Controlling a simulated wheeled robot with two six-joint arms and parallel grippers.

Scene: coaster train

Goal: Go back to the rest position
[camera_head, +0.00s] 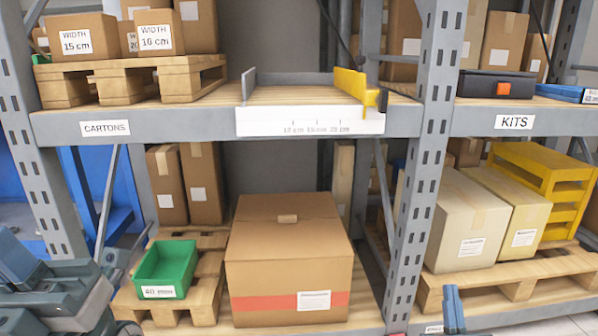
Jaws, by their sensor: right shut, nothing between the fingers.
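My right gripper (454,310) shows at the bottom edge, right of the middle. Its two narrow blue-grey fingers point up, are shut and hold nothing. It appears in front of the lower part of the rack, near the upright, and looks clear of the goods. Grey-teal parts at the lower left look like my left arm; I cannot make out the left gripper there.
A grey rack has an upper beam (420,122). Below stand a large carton (288,235), a green bin (166,270), pale boxes (465,220) and a yellow crate (540,165). Above, a yellow stop (350,84) stands at a shelf slot. An upright (420,200) divides the bays.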

